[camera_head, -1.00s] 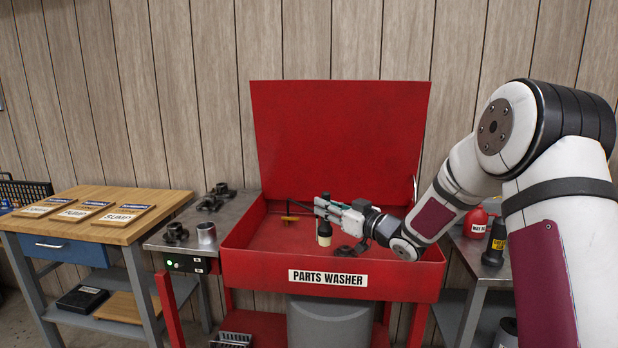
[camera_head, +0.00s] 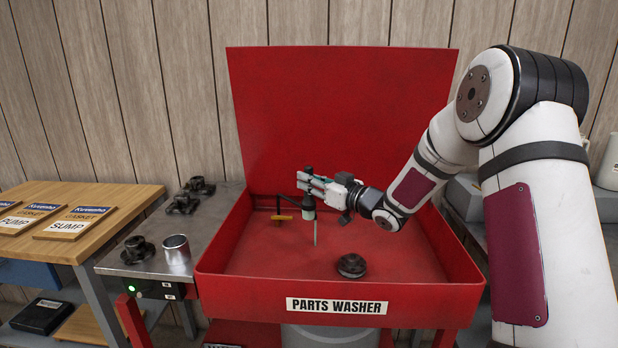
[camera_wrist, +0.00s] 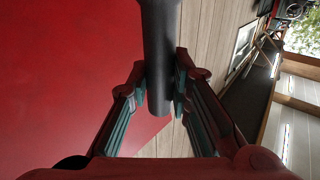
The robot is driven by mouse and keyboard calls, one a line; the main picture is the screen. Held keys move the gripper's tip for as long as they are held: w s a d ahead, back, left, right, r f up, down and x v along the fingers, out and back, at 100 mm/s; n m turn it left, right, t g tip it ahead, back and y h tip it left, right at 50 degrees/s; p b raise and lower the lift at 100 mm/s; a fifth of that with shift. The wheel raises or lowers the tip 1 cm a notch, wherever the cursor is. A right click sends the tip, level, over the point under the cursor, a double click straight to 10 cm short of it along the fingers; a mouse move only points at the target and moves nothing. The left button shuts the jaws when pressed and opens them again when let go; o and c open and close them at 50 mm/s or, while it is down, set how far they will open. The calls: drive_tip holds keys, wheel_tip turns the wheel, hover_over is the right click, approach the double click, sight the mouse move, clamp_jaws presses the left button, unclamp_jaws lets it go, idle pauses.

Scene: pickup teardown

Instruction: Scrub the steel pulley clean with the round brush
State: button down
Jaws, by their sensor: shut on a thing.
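The pulley (camera_head: 351,265), a dark, grimy-looking round part, lies on the floor of the red parts washer (camera_head: 235,279), right of centre. My gripper (camera_head: 305,184) is shut on the dark handle of the round brush (camera_head: 309,202) and holds it upright above the washer floor, left of and behind the pulley, apart from it. A thin pale length shows below the brush; I cannot tell whether it is part of it. The wrist view shows the dark cylindrical handle (camera_wrist: 158,45) between the two fingers (camera_wrist: 162,82); its bristles cannot be made out there.
The washer's red lid (camera_head: 340,115) stands open behind. A spout with a yellow handle (camera_head: 282,217) is at the washer's back left. A steel side shelf holds a metal cup (camera_head: 177,252) and several dark flanged parts. A wooden bench (camera_head: 130,205) with labelled gasket packs is farther left.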

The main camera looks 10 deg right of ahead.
sight(311, 200)
wheel_tip(311, 200, down, 14)
drive_tip(key=b, duration=0.8)
drive_tip(key=shift+r+b, duration=0.15)
drive_tip(key=shift+b, duration=0.15)
idle(0.6)
drive_tip(key=shift+r+p, duration=3.35)
drive_tip(key=shift+r, duration=1.75)
drive_tip(key=shift+f, duration=0.1)
